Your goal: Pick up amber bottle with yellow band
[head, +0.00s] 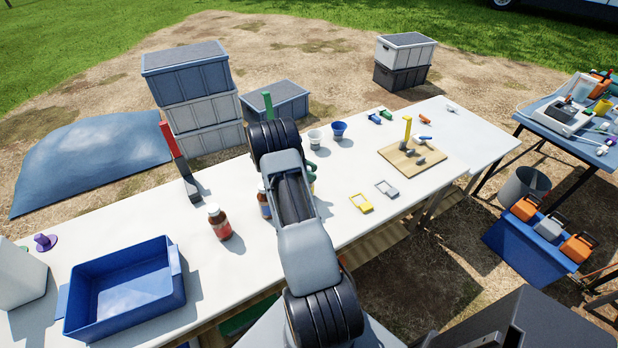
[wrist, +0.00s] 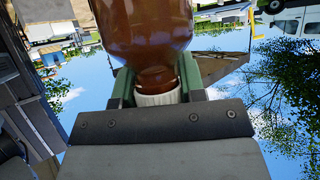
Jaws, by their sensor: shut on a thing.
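My gripper (wrist: 157,88) is shut on an amber bottle (wrist: 150,28). In the wrist view its green fingers sit on both sides of the bottle's neck, just by the white cap. No band shows on the visible part of this bottle, so I cannot tell its colour. I cannot tell whether the bottle touches the table.
On the white table (head: 350,170), an amber bottle with a red band (head: 219,222) and a partly hidden one with a blue band (head: 264,203) stand left of my arm. A blue tray (head: 75,312) lies left; white and blue cups (head: 338,131) stand beyond.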

